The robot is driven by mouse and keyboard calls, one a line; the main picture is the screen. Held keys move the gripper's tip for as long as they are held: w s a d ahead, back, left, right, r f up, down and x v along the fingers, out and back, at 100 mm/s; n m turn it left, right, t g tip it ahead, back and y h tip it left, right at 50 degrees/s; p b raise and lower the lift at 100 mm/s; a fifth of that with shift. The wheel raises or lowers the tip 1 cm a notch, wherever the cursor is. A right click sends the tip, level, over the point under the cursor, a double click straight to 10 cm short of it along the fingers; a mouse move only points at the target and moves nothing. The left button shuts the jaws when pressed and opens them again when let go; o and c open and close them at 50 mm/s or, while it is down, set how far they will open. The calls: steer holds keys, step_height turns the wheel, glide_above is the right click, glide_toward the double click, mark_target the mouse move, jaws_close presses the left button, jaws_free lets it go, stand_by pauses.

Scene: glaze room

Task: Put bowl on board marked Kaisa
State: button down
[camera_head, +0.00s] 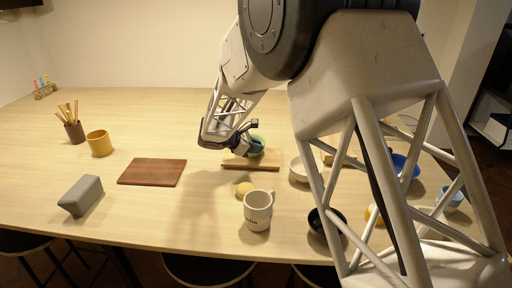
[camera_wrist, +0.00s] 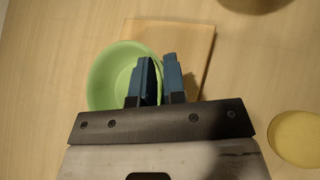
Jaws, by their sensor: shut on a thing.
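A green bowl (camera_head: 260,142) shows at the far side of the light wooden board (camera_head: 237,164), partly hidden by my gripper (camera_head: 250,143). In the wrist view, the blue fingers of my gripper (camera_wrist: 157,72) straddle the right rim of the green bowl (camera_wrist: 108,72), which overlaps the left part of the light board (camera_wrist: 190,38). I cannot tell whether the bowl touches the board or is just above it. A dark brown board (camera_head: 152,172) lies empty to the left. I can read no name on either board.
A white mug (camera_head: 258,211) with dark lettering, not clearly legible, and a yellow round piece (camera_head: 245,189) stand in front of the light board. A white bowl (camera_head: 299,170) is close on its right.

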steer(key=c, duration=1.2)
jaws_free()
steer(key=shift+v, duration=6)
steer(key=shift+d+r, duration=0.1)
